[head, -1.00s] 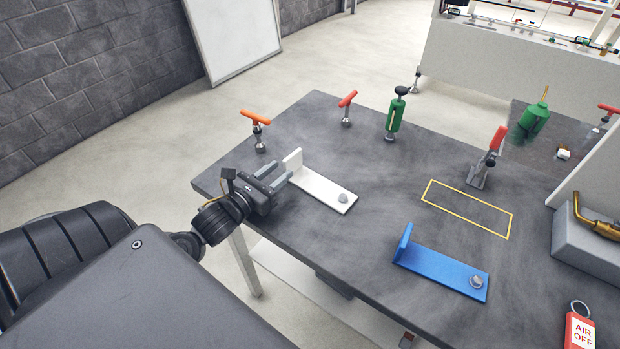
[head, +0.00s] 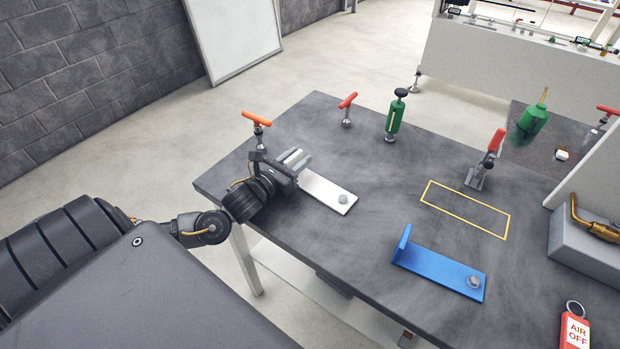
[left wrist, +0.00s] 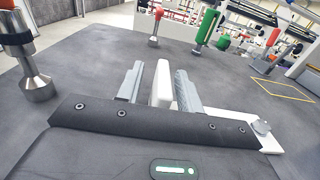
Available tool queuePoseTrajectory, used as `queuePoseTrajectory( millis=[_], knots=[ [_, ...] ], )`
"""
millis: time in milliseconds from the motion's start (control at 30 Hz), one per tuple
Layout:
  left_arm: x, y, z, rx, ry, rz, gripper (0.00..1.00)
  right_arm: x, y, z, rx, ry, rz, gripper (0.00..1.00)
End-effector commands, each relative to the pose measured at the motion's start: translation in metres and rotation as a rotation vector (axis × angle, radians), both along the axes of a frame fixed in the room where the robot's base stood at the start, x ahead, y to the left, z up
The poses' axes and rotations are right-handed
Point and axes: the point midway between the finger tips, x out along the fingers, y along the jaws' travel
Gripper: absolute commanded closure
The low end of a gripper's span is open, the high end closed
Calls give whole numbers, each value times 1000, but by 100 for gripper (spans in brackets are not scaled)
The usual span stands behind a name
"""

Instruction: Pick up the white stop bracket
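The white stop bracket (head: 327,192) lies on the dark table, with a flat base and a round knob at its right end. My left gripper (head: 296,160) is at its upright left end. In the left wrist view, the bracket's upright plate (left wrist: 161,85) stands between the two fingers of my left gripper (left wrist: 160,84). A gap shows between the left finger and the plate; the right finger is close beside it, and I cannot tell if they touch. The fingers are open. My right gripper is not in view.
A blue bracket (head: 440,274) lies near the front edge, by a yellow outlined rectangle (head: 465,211). An orange-handled clamp (head: 257,122) stands just behind my left gripper. A red-handled tool (head: 347,108) and a green bottle-like tool (head: 395,117) stand further back.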

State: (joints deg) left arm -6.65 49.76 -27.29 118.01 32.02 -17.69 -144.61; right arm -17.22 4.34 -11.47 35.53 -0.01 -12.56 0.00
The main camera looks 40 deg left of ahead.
Motion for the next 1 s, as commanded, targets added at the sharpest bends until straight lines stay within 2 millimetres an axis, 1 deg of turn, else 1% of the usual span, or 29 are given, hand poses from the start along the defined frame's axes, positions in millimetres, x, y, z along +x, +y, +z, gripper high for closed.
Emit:
queuePoseTrajectory(
  millis=[100,367,833,933,1000],
  knots=[
    [0,0,0,0,0,0,65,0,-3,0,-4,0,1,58],
    [-1,0,0,0,0,0,99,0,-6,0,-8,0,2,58],
    [0,0,3,-1,-3,0,100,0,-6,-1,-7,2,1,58],
    [0,1,8,0,-4,0,100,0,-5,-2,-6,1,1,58],
    [0,0,15,1,-5,-1,100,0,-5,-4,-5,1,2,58]
  ],
)
